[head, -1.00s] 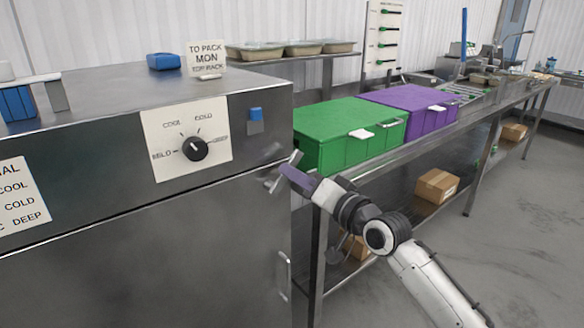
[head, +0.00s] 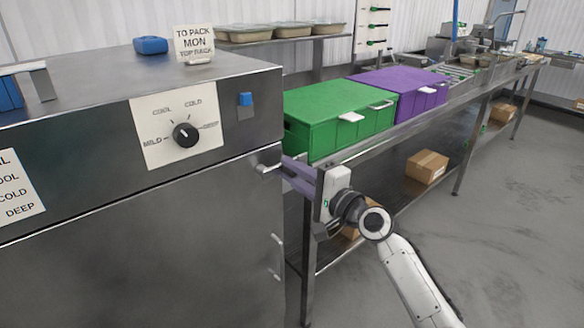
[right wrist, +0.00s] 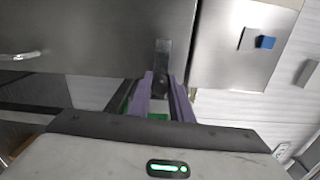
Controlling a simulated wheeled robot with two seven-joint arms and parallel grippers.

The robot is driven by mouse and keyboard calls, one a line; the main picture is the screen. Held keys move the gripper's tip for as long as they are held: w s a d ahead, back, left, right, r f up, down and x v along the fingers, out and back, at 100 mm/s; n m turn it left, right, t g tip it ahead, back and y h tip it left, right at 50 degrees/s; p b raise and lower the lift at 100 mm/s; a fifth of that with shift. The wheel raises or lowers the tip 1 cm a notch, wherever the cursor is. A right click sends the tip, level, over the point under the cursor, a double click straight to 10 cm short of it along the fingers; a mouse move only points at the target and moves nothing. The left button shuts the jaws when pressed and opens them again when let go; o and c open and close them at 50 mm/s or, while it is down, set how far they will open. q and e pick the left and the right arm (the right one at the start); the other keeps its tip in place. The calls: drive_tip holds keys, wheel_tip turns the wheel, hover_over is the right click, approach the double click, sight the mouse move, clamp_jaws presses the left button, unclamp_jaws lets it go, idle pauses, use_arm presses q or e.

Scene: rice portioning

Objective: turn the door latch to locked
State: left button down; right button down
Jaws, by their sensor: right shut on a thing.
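The door latch (head: 268,168) is a small metal lever at the right edge of the steel cabinet front, below the control panel. My right gripper (head: 288,171), with purple fingers, comes to it from the right and is shut on it. In the right wrist view, the latch (right wrist: 162,62) runs down between the ends of the two fingers (right wrist: 164,92). The fingers partly hide the latch, and I cannot tell its exact angle. My left gripper is not in view.
The cabinet (head: 150,240) has a black dial (head: 184,135) and a blue switch (head: 246,99). Right of it, a steel bench carries a green box (head: 335,115) and a purple box (head: 410,92). A carton (head: 427,166) lies on the lower shelf. The floor at right is clear.

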drive_tip(key=shift+w+r+m, duration=0.1)
drive_tip(key=shift+r+m, duration=0.4)
drive_tip(key=shift+m, duration=0.1)
drive_tip(key=shift+f, duration=0.1)
drive_tip(key=c, duration=1.6)
unclamp_jaws()
drive_tip(key=shift+f, duration=0.35)
drive_tip(key=v, duration=1)
drive_tip(key=shift+d, duration=0.1)
